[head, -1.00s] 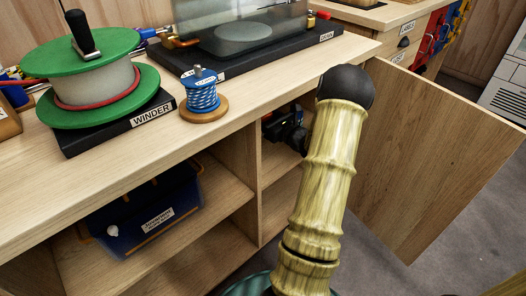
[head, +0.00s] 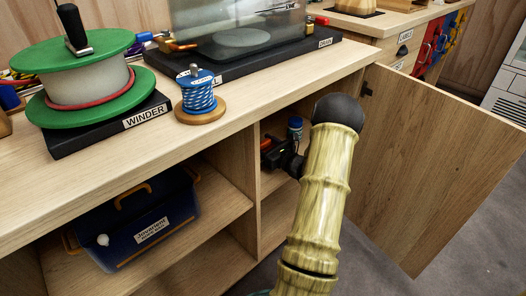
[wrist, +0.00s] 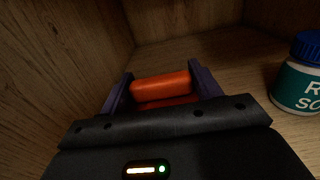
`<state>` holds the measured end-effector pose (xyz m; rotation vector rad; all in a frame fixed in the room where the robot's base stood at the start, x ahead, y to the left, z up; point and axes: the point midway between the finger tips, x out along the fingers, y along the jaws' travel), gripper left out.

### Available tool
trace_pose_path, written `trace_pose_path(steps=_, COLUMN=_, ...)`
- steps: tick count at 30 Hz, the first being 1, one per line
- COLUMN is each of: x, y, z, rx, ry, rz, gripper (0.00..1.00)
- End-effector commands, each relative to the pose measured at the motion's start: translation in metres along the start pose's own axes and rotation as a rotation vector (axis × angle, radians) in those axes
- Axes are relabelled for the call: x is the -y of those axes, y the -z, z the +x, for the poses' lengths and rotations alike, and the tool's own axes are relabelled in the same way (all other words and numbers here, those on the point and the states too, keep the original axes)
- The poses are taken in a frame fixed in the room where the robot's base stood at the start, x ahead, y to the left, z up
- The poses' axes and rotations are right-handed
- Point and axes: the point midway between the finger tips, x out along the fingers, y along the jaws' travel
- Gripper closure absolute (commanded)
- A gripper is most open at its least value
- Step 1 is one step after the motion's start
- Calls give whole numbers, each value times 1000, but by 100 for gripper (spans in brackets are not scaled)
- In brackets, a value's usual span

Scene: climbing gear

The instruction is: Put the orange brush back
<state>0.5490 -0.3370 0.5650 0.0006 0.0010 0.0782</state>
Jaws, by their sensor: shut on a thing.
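The orange brush (wrist: 162,86) is between the two fingers of my gripper (wrist: 165,88) in the wrist view. My gripper is shut on it, inside a wooden cupboard compartment. Only the brush's orange body shows; its far side and underside are hidden, and I cannot tell whether it touches the shelf. In the head view my gripper (head: 283,155) is at the upper right compartment of the bench, partly hidden by my arm, with a bit of orange at it.
A jar with a blue lid (wrist: 300,75) stands right of my gripper; it also shows in the head view (head: 295,126). The cupboard door (head: 430,160) hangs open at right. A blue bin (head: 140,225) sits in the left compartment. The winder (head: 85,85) and a blue-white spool (head: 199,95) stand on top.

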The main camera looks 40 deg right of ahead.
Motion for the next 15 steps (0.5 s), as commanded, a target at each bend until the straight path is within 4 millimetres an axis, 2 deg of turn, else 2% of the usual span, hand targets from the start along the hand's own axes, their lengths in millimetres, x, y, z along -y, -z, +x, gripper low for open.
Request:
trace_pose_path(steps=1, x=0, y=13, z=0, rx=0, ry=0, rz=0, gripper=64)
trace_pose_path(steps=3, x=0, y=18, z=0, rx=1, ry=0, rz=-1, gripper=64)
trace_pose_path(steps=15, x=0, y=21, z=0, rx=1, ry=0, rz=0, gripper=64)
